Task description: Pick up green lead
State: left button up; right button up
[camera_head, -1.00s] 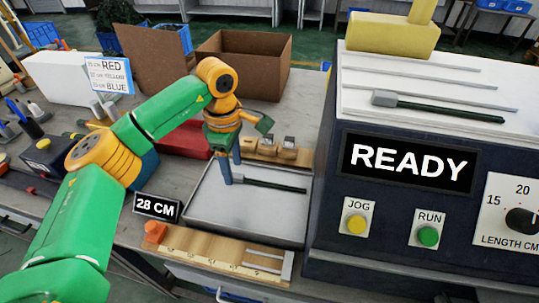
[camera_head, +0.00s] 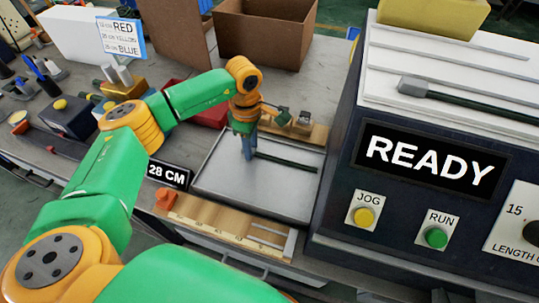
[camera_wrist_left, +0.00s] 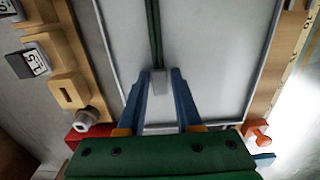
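The green lead (camera_head: 288,162) is a dark green cable lying in the shallow grey tray (camera_head: 222,188). It runs from my left gripper toward the tray's right side. My left gripper (camera_head: 248,156) points down into the tray at the lead's left end. The lead looks still low at the tray floor. My right gripper is out of view.
A machine with a READY display (camera_head: 432,161) stands on the right; another dark lead (camera_head: 470,104) lies on its top. A wooden ruler fixture (camera_head: 222,222) lies before the tray, beside a 28 CM sign (camera_head: 168,174). A cardboard box (camera_head: 262,35) stands behind.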

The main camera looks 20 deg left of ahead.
pick_arm(q)
grip_shut()
